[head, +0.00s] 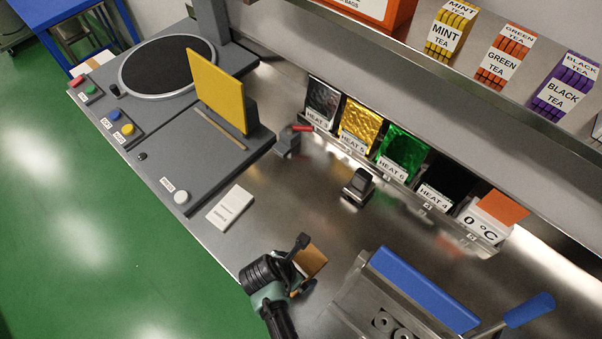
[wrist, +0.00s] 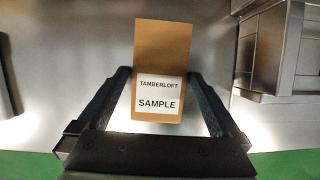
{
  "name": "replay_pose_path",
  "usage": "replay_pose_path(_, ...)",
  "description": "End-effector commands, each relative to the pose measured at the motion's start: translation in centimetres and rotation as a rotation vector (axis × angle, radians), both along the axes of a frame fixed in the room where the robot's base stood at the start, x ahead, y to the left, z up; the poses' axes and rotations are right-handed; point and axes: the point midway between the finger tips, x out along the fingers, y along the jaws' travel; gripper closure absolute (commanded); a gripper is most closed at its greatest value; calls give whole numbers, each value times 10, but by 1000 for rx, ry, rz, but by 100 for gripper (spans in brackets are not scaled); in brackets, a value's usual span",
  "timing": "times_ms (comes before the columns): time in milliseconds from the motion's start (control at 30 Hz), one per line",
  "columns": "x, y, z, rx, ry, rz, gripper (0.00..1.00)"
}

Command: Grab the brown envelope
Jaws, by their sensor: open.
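The brown envelope (wrist: 175,50) lies on the steel bench and carries a white label reading "TAMBERLOFT SAMPLE". In the wrist view it sits between the two open fingers of my gripper (wrist: 163,85), with a gap on each side. In the head view the envelope (head: 311,260) is partly hidden behind my gripper (head: 300,268), which is over the front part of the bench. How far the fingers are above the bench is hard to tell.
A steel device with a blue pad (head: 424,290) and blue handle stands close on the right. A white card (head: 231,207) lies to the left, beside the grey machine (head: 180,135). Foil packets stand in a rack (head: 400,190) behind. A small black-and-metal object (head: 358,186) stands on the bench.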

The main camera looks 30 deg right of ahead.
Motion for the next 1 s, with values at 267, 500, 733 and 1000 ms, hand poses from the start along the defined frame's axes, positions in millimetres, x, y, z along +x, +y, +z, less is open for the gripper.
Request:
replay_pose_path(267, 0, 0, 0, 0, 0, 0, 34)
replay_pose_path(500, 0, 0, 1, 0, 0, 0, 66)
replay_pose_path(733, 0, 0, 2, -1, 0, 0, 66)
replay_pose_path(1000, 0, 0, 25, -1, -3, 0, 66)
